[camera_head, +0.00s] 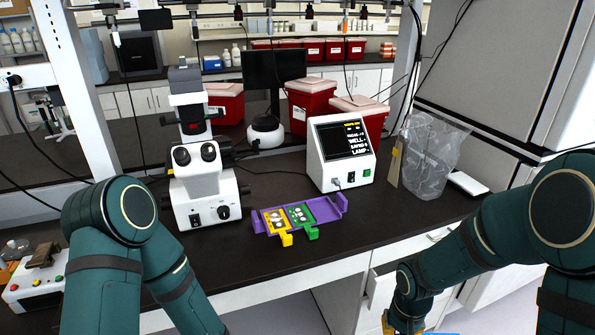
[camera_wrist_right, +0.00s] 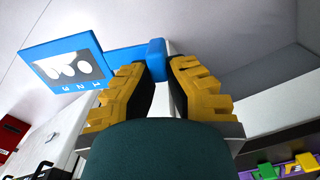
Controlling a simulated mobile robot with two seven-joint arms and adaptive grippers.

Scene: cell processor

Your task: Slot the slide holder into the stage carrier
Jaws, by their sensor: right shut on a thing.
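The purple stage carrier (camera_head: 325,209) lies on the dark bench in front of the microscope. A yellow holder (camera_head: 275,221) and a green holder (camera_head: 301,216) sit side by side in its left and middle part; its right part is bare. My right gripper (camera_wrist_right: 160,85) is shut on the handle of a blue slide holder (camera_wrist_right: 62,62) with a grey-and-white face and the marks 1 2 3. In the head view only a bit of the gripper (camera_head: 388,326) and a blue sliver show at the bottom edge, in front of the bench. My left gripper is out of view.
The microscope (camera_head: 200,185) stands behind and left of the carrier, and a white display box (camera_head: 341,165) behind it. A clear bag (camera_head: 432,160) stands to the right. The bench front edge (camera_head: 290,275) lies between the carrier and my right gripper.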

